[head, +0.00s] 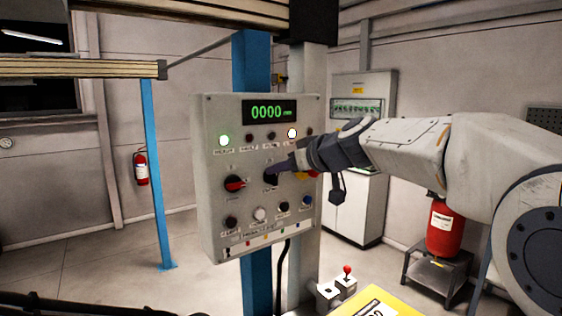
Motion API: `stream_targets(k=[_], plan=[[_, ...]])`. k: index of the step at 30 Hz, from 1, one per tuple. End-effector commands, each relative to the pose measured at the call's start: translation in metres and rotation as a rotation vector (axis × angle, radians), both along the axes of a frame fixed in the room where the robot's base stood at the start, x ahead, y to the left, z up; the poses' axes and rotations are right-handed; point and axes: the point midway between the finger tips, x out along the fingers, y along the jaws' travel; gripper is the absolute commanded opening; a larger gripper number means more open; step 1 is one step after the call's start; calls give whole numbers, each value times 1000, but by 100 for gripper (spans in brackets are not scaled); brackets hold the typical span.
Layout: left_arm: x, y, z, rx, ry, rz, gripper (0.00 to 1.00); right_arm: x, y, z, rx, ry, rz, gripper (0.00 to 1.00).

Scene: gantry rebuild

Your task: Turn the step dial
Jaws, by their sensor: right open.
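The grey control panel (208,225) hangs on a blue post in the middle of the head view. The labels are too small to read, so I cannot tell which dial is the step dial. My right gripper (278,169) is open, reaching in from the right, with its fingertips at the second dial. I cannot tell whether they touch it. My left gripper is not in view.
The display (270,112) reads 0000 above lit lamps. A red and yellow control (311,174) is partly hidden behind my right gripper. Several small buttons line the panel below the dials. A joystick box (337,290) and a yellow surface (375,301) are below right.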

Motion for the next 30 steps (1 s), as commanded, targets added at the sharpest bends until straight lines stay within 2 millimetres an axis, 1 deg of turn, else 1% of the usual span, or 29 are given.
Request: stream_targets(k=[1, 4, 12, 13, 14, 15, 16, 17, 25, 30], plan=[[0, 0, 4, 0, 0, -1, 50, 4, 3, -1, 0, 1, 1, 45], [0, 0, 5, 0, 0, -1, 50, 8, 6, -4, -1, 1, 0, 45], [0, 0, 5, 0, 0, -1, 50, 9, 7, -5, 0, -2, -1, 45], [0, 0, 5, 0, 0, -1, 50, 9, 6, -5, -1, -1, -1, 41], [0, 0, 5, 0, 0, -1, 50, 9, 6, -5, 0, 0, -1, 30], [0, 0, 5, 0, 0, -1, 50, 9, 6, -5, 0, 0, -1, 14], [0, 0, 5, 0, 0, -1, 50, 9, 6, -5, 0, 0, -1, 3], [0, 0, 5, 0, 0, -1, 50, 9, 6, -5, 0, 0, -1, 0], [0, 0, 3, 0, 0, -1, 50, 9, 6, -5, 6, 3, -2, 0], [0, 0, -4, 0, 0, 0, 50, 10, 4, -7, 42, 30, -3, 0]])
